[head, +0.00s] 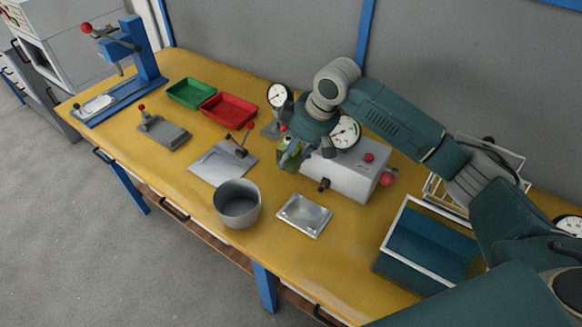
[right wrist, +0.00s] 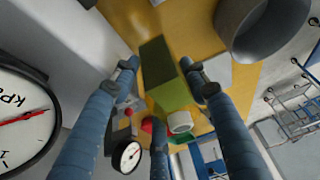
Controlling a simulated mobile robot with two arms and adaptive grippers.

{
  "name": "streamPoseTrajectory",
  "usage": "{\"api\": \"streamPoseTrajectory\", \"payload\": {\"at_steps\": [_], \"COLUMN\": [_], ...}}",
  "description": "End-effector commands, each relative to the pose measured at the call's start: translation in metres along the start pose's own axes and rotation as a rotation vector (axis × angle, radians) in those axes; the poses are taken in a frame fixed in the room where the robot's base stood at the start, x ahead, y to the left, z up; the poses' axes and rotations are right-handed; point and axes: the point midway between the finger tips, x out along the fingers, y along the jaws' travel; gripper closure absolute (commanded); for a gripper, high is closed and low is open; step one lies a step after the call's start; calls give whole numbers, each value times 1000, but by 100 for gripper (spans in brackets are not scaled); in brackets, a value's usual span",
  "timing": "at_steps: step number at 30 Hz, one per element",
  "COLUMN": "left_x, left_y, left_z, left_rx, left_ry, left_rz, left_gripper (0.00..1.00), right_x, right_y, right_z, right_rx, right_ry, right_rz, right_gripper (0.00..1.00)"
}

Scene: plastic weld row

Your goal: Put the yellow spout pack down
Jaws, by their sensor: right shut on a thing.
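The yellow spout pack looks olive-green in the head view (head: 289,159), below my right gripper (head: 290,146) and left of the grey box with a dial. My right gripper is shut on it. My left gripper is not in view.
The grey box with a dial (head: 342,178) stands close right of the pack. A grey plate with a lever (head: 215,167), a grey pot (head: 238,204), a metal tray (head: 304,215) and a red tray (head: 229,110) are around it. Bare yellow table (head: 275,185) shows in front.

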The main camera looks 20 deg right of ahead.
Motion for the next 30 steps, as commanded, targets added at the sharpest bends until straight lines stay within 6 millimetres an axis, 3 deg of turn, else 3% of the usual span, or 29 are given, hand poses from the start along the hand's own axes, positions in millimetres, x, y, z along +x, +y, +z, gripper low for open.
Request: {"api": "streamPoseTrajectory", "payload": {"at_steps": [15,27,28,30], "left_x": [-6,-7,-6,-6], "left_y": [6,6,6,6], "left_z": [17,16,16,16], "left_rx": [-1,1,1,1], "left_ry": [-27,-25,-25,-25], "left_rz": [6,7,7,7], "left_gripper": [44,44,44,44], "right_x": [57,62,62,62], "right_y": [0,0,0,0], "right_z": [23,25,25,25], "right_rx": [1,0,-1,0], "right_ry": [1,2,1,1], "right_rz": [-1,0,0,0], "right_gripper": [88,88,50,37]}}
